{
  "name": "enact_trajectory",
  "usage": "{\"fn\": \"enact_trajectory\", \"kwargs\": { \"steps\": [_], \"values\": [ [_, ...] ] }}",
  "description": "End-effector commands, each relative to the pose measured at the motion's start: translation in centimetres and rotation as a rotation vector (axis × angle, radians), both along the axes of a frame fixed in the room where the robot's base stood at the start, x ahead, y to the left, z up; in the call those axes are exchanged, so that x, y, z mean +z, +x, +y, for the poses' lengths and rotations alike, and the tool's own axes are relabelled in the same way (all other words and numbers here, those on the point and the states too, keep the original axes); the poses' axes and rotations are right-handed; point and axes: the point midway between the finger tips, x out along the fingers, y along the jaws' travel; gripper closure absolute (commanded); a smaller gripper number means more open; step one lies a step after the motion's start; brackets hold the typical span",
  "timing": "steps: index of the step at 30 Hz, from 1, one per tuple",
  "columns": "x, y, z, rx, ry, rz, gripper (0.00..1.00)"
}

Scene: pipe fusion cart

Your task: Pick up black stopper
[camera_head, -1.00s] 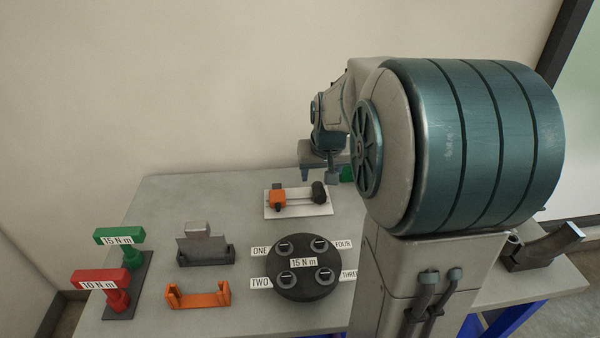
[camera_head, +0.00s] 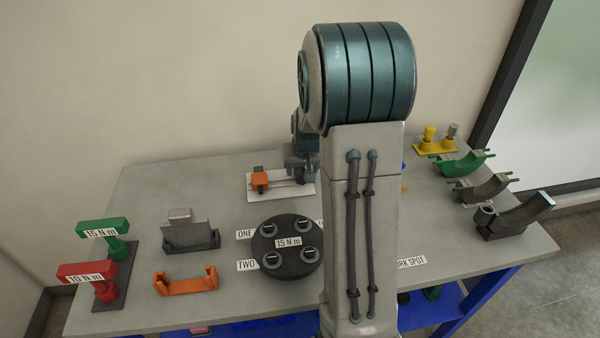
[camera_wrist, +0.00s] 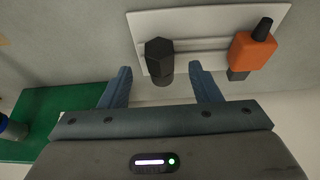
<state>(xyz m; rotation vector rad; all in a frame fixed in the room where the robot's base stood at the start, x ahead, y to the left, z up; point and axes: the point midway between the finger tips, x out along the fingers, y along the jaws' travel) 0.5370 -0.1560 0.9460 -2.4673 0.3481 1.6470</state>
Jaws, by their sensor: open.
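The black stopper (camera_wrist: 159,58) is a dark hex-headed piece on a white plate (camera_wrist: 205,20) in the wrist view. My gripper (camera_wrist: 160,70) is open, with one blue-grey finger to each side of the stopper. The stopper lies between and just beyond the fingertips, with gaps visible on both sides; contact cannot be seen.
An orange block (camera_wrist: 250,50) with a dark knob sits on the same plate, near my right finger. A green surface (camera_wrist: 60,120) lies left in the wrist view. In the head view, a round black fixture (camera_head: 287,262) and orange bracket (camera_head: 186,285) stand nearer.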

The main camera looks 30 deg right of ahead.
Motion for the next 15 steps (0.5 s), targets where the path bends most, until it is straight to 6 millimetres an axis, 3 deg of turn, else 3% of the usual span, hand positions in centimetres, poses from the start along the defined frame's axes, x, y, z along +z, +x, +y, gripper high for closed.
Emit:
{"fn": "enact_trajectory", "kwargs": {
  "steps": [6,15],
  "values": [
    [-2.6,0.7,-0.2,0.0,0.001,0.003,0.43],
    [-3.4,1.1,-0.3,0.0,0.0,0.0,0.43]
  ]
}}
